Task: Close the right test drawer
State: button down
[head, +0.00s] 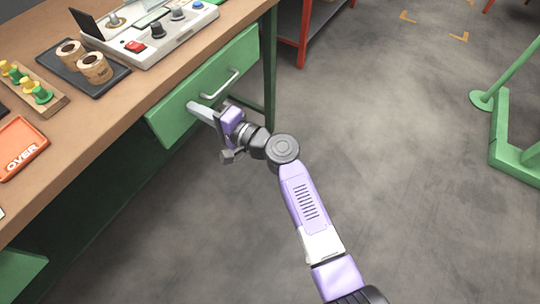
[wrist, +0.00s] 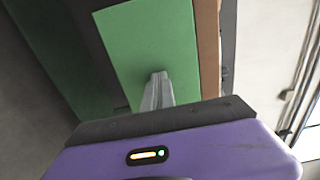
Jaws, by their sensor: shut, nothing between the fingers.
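The green drawer front (head: 232,66) sits under the bench's top edge, with a pale bar handle (head: 219,84) on it. It looks flush or nearly flush with the bench; no open drawer interior shows. My gripper (head: 192,106) is shut and empty, its fingertips at the drawer front, to the left of and below the handle. In the wrist view the shut fingers (wrist: 158,80) point at the green drawer front (wrist: 150,40). The tips appear to touch it or be very close; I cannot tell which. The handle is not visible in the wrist view.
The wooden bench top (head: 120,112) holds a control box (head: 150,40), a black tray (head: 72,72) with coils, and an orange tray (head: 20,148). Another green panel (head: 18,272) shows at lower left. A green stand (head: 505,135) is at right. The floor between is clear.

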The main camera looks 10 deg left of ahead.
jog(key=b+x, duration=0.1)
jog(key=x, duration=0.2)
jog(key=shift+w+a+r+b, duration=0.1)
jog(key=shift+a+r+b, duration=0.05)
jog(key=shift+b, duration=0.2)
jog(key=shift+a, duration=0.15)
